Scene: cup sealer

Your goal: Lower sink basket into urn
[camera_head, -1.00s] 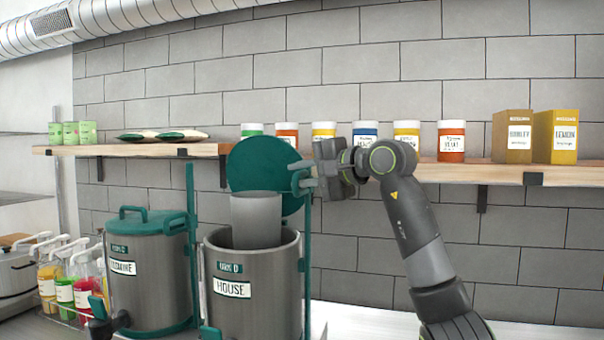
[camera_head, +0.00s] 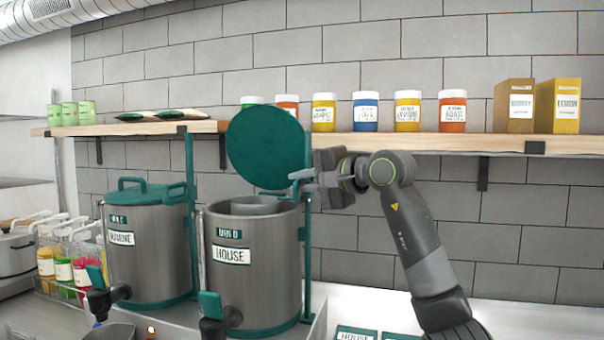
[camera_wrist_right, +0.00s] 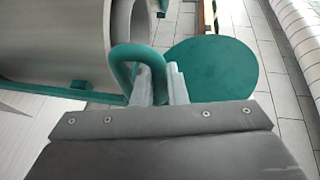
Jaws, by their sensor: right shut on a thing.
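The urn labelled HOUSE (camera_head: 266,275) is a grey metal cylinder with its round green lid (camera_head: 265,148) raised behind the opening. My right gripper (camera_head: 302,182) is at the right of the urn's mouth, beside the lid. In the right wrist view my right gripper (camera_wrist_right: 160,84) is shut on a green looped handle (camera_wrist_right: 133,62) by the grey cylinder. My left gripper is not in view.
A second urn (camera_head: 148,250) with a closed green lid stands to the left. A green post (camera_head: 307,245) stands at the HOUSE urn's right side. A shelf (camera_head: 385,145) with jars and boxes runs along the wall behind. Dispenser bottles stand at far left.

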